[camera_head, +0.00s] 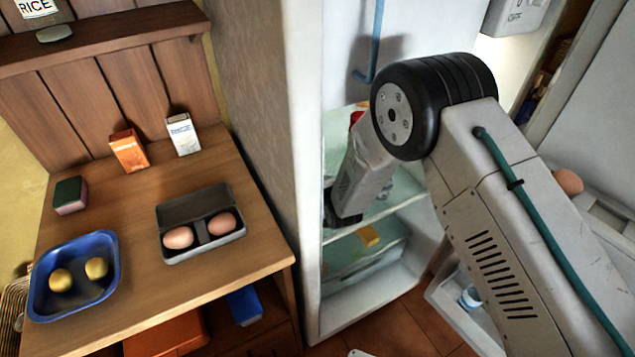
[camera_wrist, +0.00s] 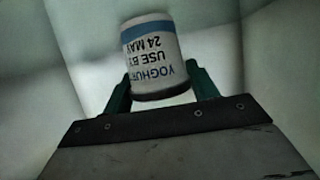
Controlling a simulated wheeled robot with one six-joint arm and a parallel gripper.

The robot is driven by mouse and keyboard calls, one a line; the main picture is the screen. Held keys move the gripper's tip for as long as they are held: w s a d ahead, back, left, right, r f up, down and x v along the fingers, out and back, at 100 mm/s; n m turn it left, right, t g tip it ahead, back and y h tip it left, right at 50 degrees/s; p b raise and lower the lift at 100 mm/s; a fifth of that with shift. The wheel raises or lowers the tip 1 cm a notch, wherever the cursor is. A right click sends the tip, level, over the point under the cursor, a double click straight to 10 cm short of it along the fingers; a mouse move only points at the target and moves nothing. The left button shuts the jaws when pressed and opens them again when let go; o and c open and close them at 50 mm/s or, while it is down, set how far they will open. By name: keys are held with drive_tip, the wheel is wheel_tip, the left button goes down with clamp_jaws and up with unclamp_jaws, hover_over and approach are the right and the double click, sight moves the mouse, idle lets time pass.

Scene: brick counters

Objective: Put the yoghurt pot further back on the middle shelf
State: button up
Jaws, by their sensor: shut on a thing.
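The yoghurt pot (camera_wrist: 150,58) is white with a blue band and dark lettering reading "YOGHURT USE BY 24 MAY". The lettering is upside down in the wrist view. My gripper (camera_wrist: 161,88) is shut on it, with one green finger at each side. In the head view my arm reaches into the open fridge, and my gripper (camera_head: 340,212) is at the left side, near a glass shelf (camera_head: 385,208). The pot is hidden in the head view. I cannot tell whether the pot touches a shelf.
The fridge's side wall (camera_head: 310,190) stands close left of my gripper. A yellow item (camera_head: 369,235) lies below the glass shelf, and a red item (camera_head: 356,118) shows above. A wooden counter (camera_head: 130,200) on the left holds an egg box (camera_head: 203,247) and a blue tray (camera_head: 112,260).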

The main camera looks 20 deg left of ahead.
drive_tip(key=shift+f, duration=0.2)
drive_tip(key=o, duration=1.1)
drive_tip(key=shift+o, duration=0.2)
drive_tip(key=shift+r, duration=0.1)
drive_tip(key=shift+s+d+r, duration=0.1)
drive_tip(key=shift+s, duration=0.05)
drive_tip(key=v, duration=1.1)
drive_tip(key=shift+s+d, duration=0.25)
